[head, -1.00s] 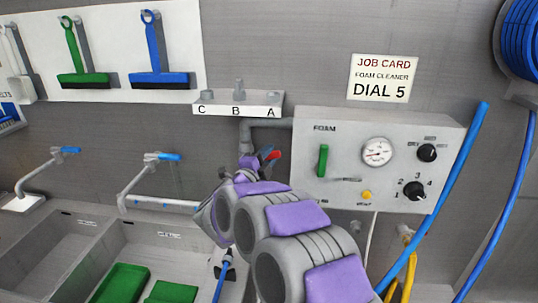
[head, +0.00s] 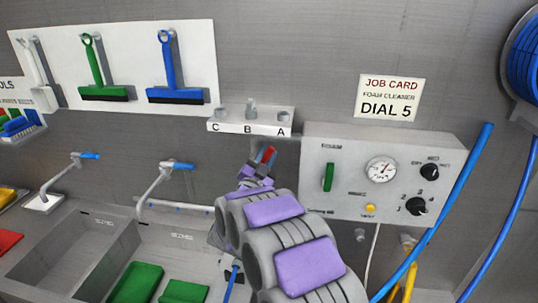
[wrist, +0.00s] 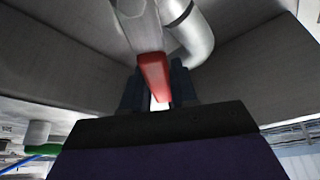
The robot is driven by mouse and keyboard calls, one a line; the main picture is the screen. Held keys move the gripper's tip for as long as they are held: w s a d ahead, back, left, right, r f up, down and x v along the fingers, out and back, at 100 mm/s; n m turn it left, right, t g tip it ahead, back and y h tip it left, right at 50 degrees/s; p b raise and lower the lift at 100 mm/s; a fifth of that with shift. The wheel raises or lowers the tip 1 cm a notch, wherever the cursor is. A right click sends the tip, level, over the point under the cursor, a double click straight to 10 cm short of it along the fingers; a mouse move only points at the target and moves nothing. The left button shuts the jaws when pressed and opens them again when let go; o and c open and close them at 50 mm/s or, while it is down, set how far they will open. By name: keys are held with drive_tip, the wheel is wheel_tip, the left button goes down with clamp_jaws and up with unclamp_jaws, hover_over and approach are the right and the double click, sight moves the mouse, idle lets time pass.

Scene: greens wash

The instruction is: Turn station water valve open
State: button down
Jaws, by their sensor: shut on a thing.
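The red valve handle (head: 267,154) shows in the head view on the pipework left of the foam control box, below the A end of the shelf marked C, B, A. Its tip stands up beside my gripper (head: 260,163). In the wrist view the red handle (wrist: 154,75) runs down between the two dark fingers of my gripper (wrist: 157,90), which is shut on it. A grey curved pipe (wrist: 195,38) lies just beyond. My arm hides the valve body in the head view.
The foam control box (head: 375,178) is close on the right, with a gauge, knobs and a green lever (head: 328,177). The JOB CARD sign (head: 389,97) reads DIAL 5. Sinks with taps lie at left. A blue hose (head: 455,190) hangs at right.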

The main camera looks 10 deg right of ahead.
drive_tip(key=shift+a, duration=0.15)
idle(0.4)
drive_tip(key=c, duration=1)
unclamp_jaws()
drive_tip(key=shift+w+a, duration=0.1)
drive_tip(key=shift+w, duration=0.05)
drive_tip(key=shift+o, duration=0.2)
drive_tip(key=v, duration=1.7)
drive_tip(key=shift+f+b, duration=0.25)
drive_tip(key=shift+b, duration=0.05)
drive_tip(key=shift+a, duration=0.1)
